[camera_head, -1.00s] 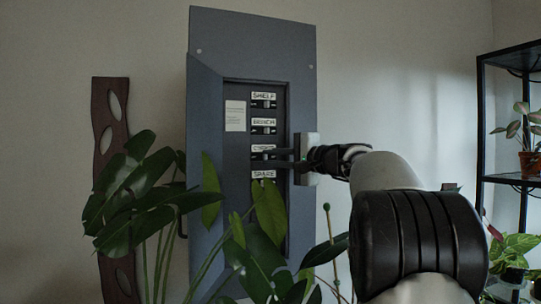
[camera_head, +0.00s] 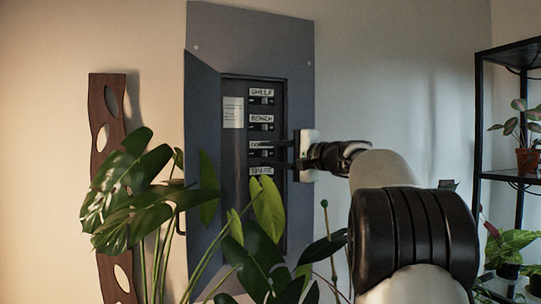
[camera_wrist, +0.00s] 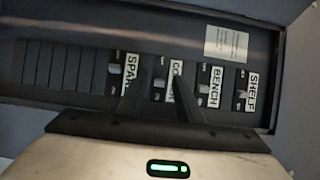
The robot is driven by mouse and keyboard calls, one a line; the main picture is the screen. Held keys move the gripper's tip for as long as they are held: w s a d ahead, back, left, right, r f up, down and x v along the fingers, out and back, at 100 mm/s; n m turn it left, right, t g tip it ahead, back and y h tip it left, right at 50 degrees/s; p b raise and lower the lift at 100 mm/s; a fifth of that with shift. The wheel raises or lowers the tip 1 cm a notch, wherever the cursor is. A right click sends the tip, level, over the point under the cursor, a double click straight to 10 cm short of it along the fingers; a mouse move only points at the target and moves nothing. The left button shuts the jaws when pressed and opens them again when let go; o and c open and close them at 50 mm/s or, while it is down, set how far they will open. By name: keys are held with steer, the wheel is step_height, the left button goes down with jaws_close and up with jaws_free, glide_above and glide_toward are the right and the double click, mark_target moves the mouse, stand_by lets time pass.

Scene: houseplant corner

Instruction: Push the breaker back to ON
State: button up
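The grey breaker panel (camera_head: 250,40) stands open against the wall, with labelled breakers in a column. The third breaker from the top (camera_wrist: 158,90) has a label starting "CO", partly hidden by a finger. My gripper (camera_head: 264,154) reaches in from the right at this breaker. In the wrist view my gripper (camera_wrist: 158,84) has its two dark fingers apart, one on each side of the breaker's switch. I cannot tell whether a finger touches it. The SHELF breaker (camera_wrist: 241,84), BENCH breaker (camera_wrist: 204,90) and SPARE breaker (camera_wrist: 113,72) are beside it.
A large-leaved plant (camera_head: 130,195) and upright leaves (camera_head: 267,207) stand in front of the panel's lower part. A wooden wall piece (camera_head: 101,100) is at the left. A black shelf (camera_head: 480,120) with potted plants is at the right. The wall above my arm is clear.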

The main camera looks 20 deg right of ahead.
steer(key=v, duration=1.7)
steer(key=shift+d, duration=0.15)
steer(key=shift+s, duration=0.1)
